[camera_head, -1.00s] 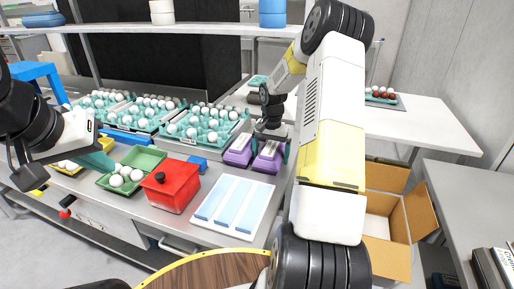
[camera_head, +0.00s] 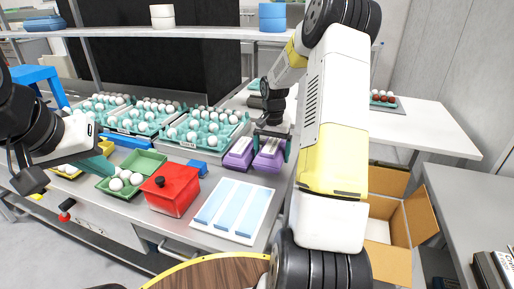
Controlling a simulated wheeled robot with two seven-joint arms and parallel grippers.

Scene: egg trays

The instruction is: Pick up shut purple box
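Two shut purple boxes with pale labels on top stand side by side on the bench, a left purple box (camera_head: 238,153) and a right purple box (camera_head: 269,160). My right gripper (camera_head: 271,141) points down over the right box, its teal fingers at the box's two sides, and appears shut on it. The box seems at most slightly off the bench; its underside is hidden. My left gripper (camera_head: 98,166) is at the left, near the green tray, with a teal finger showing; its opening is unclear.
Egg trays (camera_head: 206,150) line the back of the bench. A green tray (camera_head: 150,161) with a few eggs, a red box (camera_head: 171,206) and a white-and-blue panel (camera_head: 232,233) lie in front. An open cardboard box (camera_head: 420,214) stands right of the bench.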

